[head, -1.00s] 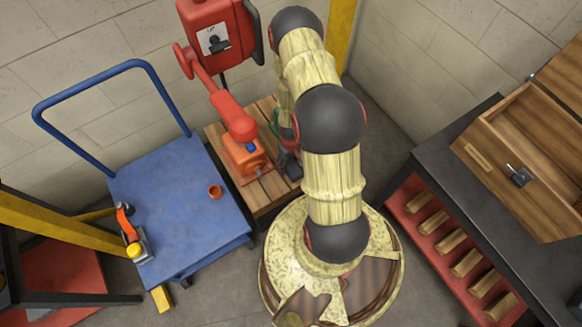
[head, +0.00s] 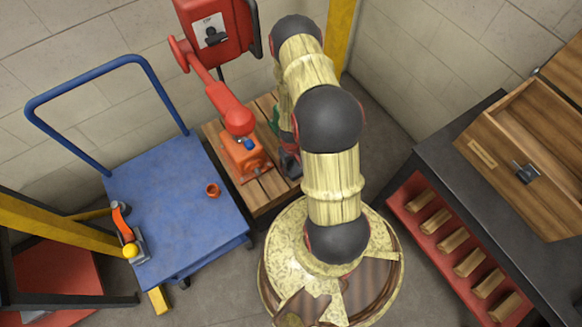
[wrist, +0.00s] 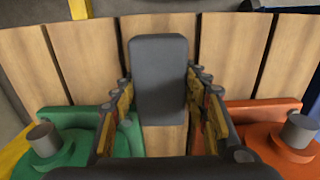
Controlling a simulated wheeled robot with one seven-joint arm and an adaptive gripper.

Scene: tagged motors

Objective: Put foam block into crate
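A dark grey block (wrist: 158,82), likely the foam block, shows in the wrist view between the fingers of my gripper (wrist: 158,92). The fingertips stand at its left and right sides, very close to it. I cannot tell whether they press on it or leave small gaps. In the head view my gripper (head: 288,160) is low over the wooden slats, partly hidden by my arm. An open wooden box (head: 482,152) with a name plate and a latch, possibly the crate, stands on the dark bench at the right, far from my gripper.
The slatted wooden pallet (head: 268,190) bears an orange part (head: 243,158) and a green part (wrist: 70,142), on either side of my gripper. A blue cart (head: 165,195) stands left of it. The dark bench (head: 430,150) has a red lower shelf with several wooden blocks.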

